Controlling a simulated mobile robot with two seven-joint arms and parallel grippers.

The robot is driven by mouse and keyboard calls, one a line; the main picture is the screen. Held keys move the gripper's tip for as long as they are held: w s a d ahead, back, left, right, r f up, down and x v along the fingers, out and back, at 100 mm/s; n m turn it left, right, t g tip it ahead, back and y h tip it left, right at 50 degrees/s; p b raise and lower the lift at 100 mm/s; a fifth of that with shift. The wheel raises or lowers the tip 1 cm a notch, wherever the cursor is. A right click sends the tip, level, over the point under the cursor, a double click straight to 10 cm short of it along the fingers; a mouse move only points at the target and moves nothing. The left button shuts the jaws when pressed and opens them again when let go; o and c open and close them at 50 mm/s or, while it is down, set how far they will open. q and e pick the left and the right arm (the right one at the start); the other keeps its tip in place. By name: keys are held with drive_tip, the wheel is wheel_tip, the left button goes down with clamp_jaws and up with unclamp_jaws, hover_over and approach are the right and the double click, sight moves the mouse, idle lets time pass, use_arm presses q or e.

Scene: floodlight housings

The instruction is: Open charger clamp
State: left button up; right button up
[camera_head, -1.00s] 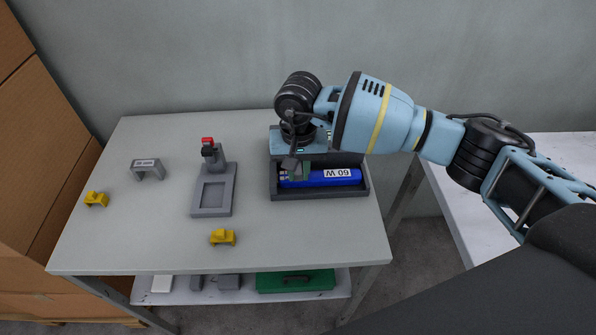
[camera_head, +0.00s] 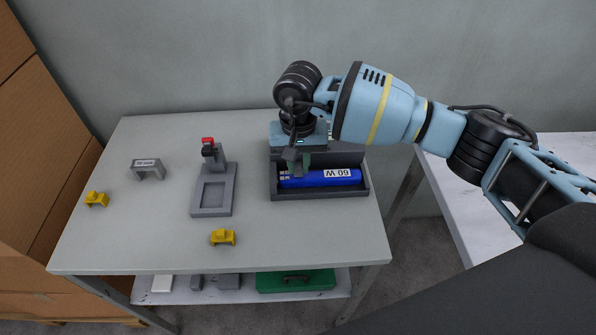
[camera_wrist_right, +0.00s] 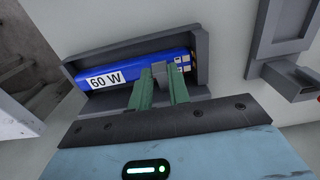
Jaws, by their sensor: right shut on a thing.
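A grey fixture (camera_head: 212,196) with a flat recess and an upright post carrying a red-tipped dark clamp (camera_head: 208,147) stands mid-table. Its edge shows at the upper right of the right wrist view (camera_wrist_right: 276,30). My right gripper (camera_head: 298,170) is over the battery's left end. In the wrist view its green fingers (camera_wrist_right: 163,92) are shut on a small grey block (camera_wrist_right: 160,71); what this block belongs to is unclear. My left gripper is out of view.
The dark tray (camera_head: 372,188) has raised walls around the battery. Yellow pieces (camera_head: 223,238) (camera_head: 96,199) and a grey labelled bridge (camera_head: 148,170) stand on the table. A green case (camera_head: 296,281) is on the shelf below. The table's front left is clear.

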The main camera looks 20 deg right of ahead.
drive_tip(key=shift+w+r, duration=0.1)
drive_tip(key=shift+r, duration=0.05)
drive_tip(key=shift+w+d+r, duration=0.1)
drive_tip(key=shift+w+r, duration=0.05)
drive_tip(key=shift+r, duration=0.1)
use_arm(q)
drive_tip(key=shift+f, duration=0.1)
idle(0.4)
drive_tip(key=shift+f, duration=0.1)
use_arm(e)
drive_tip(key=shift+w+d+r, duration=0.1)
drive_tip(key=shift+w+r, duration=0.25)
